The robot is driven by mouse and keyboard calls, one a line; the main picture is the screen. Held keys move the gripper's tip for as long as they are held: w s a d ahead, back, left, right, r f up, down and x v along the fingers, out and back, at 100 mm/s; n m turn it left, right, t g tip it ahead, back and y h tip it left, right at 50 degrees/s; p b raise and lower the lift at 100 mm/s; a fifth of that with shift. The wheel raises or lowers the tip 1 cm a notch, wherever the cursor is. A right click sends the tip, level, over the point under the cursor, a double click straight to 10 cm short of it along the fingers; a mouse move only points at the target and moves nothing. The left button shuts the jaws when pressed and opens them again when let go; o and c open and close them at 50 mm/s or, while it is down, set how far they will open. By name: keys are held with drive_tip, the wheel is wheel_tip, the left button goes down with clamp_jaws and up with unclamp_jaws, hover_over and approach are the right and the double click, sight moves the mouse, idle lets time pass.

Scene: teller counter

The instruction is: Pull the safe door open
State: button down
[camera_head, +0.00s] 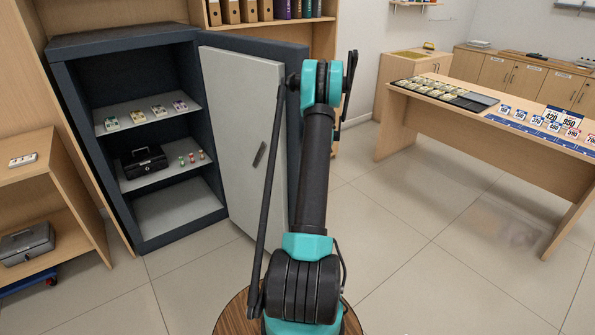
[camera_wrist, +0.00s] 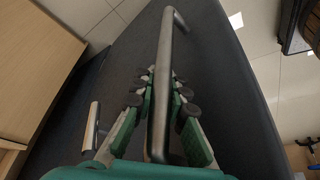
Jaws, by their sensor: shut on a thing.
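The dark blue-grey safe (camera_head: 113,62) stands open at the left in the head view. Its door (camera_head: 240,120) is swung wide, with its light inner panel and a small dark grip facing me. In the wrist view the dark outer face of the door (camera_wrist: 225,70) fills the middle. A long grey bar handle (camera_wrist: 168,45) runs up it. My gripper (camera_wrist: 160,80) is shut on this bar, with green fingers on both sides. In the head view my gripper is hidden beyond my arm and the door.
The safe's shelves hold banknote bundles (camera_head: 158,111), a black cash box (camera_head: 144,160) and small coloured rolls. A wooden shelf unit (camera_head: 30,170) with a grey box stands left. A wooden desk (camera_head: 520,160) with trays and number cards stands right. Tiled floor is free between.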

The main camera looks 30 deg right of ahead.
drive_tip(key=shift+s+d, duration=0.3)
drive_tip(key=shift+s, duration=0.05)
drive_tip(key=c, duration=1.5)
unclamp_jaws()
drive_tip(key=shift+d, duration=0.1)
drive_tip(key=shift+w, duration=0.1)
drive_tip(key=v, duration=1.2)
